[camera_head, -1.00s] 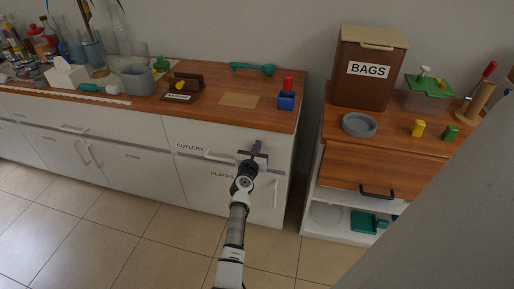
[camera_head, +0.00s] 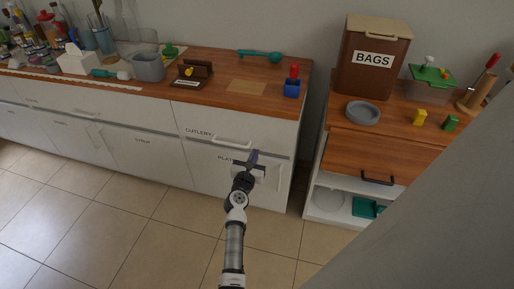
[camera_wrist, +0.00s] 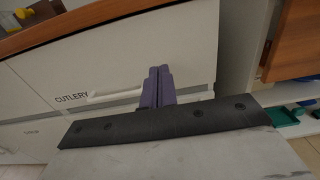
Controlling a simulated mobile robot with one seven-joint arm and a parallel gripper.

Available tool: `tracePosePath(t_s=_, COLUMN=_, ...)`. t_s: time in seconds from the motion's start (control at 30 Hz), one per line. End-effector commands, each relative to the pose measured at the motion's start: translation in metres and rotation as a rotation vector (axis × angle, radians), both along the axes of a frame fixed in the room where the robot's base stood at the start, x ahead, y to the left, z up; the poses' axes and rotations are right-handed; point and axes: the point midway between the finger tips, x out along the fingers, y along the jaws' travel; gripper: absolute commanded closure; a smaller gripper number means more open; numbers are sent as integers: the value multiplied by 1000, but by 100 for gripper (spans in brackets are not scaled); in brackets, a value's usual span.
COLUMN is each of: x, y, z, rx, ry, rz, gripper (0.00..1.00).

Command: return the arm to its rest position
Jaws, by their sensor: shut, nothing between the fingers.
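My gripper (camera_head: 253,156) is at the end of my raised arm, in front of the white cabinet (camera_head: 150,150) in the head view. Its purple fingers (camera_wrist: 157,88) are together in the wrist view, with nothing between them. Behind them is the drawer labelled CUTLERY (camera_wrist: 72,98) with its pale handle (camera_wrist: 112,94). I cannot tell the exact gap between the fingers and the drawer front. In the head view the gripper covers part of the PLATES door front.
The wooden counter (camera_head: 215,103) holds a blue block with a red top (camera_head: 292,82), a teal ladle (camera_head: 262,56) and a grey pot (camera_head: 147,66). To the right, a wooden unit (camera_head: 350,150) has a dark handle (camera_head: 378,178) and carries the BAGS bin (camera_head: 372,80). Tiled floor (camera_head: 120,225) lies open in front.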

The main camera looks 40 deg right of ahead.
Motion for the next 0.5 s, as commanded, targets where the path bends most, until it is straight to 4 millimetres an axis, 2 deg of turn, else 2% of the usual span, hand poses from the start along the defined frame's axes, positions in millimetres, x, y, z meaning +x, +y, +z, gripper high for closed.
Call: tracePosePath(t_s=0.5, x=-4, y=5, z=0, rx=0, ry=0, rz=0, gripper=100)
